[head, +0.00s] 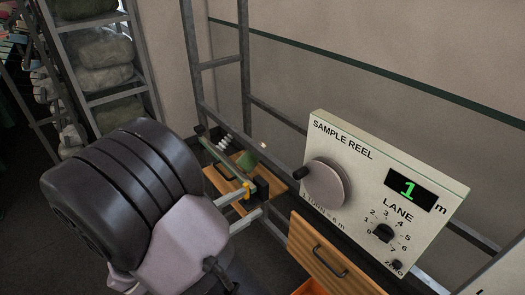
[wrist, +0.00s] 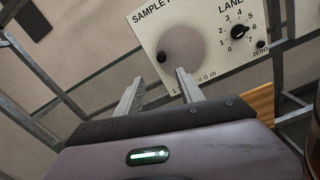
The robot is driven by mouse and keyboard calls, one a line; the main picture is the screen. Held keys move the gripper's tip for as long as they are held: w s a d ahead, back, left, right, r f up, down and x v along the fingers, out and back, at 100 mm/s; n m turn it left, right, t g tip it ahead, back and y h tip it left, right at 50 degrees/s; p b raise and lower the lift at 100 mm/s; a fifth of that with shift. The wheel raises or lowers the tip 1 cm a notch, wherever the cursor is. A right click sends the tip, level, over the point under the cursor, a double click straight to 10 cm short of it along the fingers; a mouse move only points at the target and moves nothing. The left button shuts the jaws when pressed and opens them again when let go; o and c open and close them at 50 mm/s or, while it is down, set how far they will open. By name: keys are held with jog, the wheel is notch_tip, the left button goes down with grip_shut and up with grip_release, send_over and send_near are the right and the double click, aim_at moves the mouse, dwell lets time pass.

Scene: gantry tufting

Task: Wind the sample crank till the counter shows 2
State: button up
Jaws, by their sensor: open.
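The sample reel panel (head: 408,168) is cream, with a round grey crank disc (head: 330,188) at its left. A dark crank handle (head: 301,172) sticks out at the disc's upper left. The counter (head: 410,190) shows a green 1 beside "m". My gripper (head: 255,203) is open and empty, left of and below the crank in the head view. In the wrist view my gripper (wrist: 159,82) points toward the disc (wrist: 185,48). The dark handle (wrist: 162,57) shows beyond the gap between the fingertips, apart from them. The counter is outside the wrist view.
A lane dial (head: 383,232) and a small zero knob (head: 397,266) sit on the panel's right. A wooden drawer (head: 322,262) is below. A wooden tray (head: 225,182) with green and white items lies behind my gripper. Metal frame posts (head: 190,50) stand around; shelves are at left.

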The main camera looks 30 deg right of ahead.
aim_at(295, 177)
jog(key=d, duration=1.1)
jog(key=w+d, duration=0.1)
jog(key=d, duration=0.5)
jog(key=shift+f, duration=0.15)
grip_shut()
dwell(0.4)
